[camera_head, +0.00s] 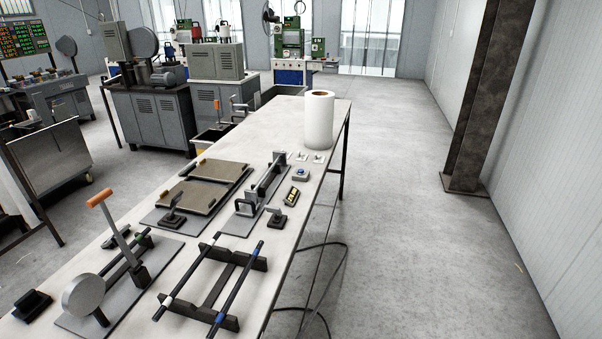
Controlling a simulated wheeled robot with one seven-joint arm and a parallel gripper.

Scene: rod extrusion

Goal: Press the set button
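A small grey box with a blue top (301,174) sits near the right edge of the long table, in front of the white roll. It looks like a push button, but no label can be read, so I cannot tell if it is the set button. Two small white plates with dark centres (302,156) lie just behind it. A small black device with yellowish marks (292,194) lies in front of it. My gripper is not in view.
The long white table (262,128) holds a white roll (319,120), two brown trays (190,197), a rod rack (213,285) and a lever fixture with an orange handle (100,198). Open floor (420,230) lies right of the table. A dark steel column (472,120) stands by the wall.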

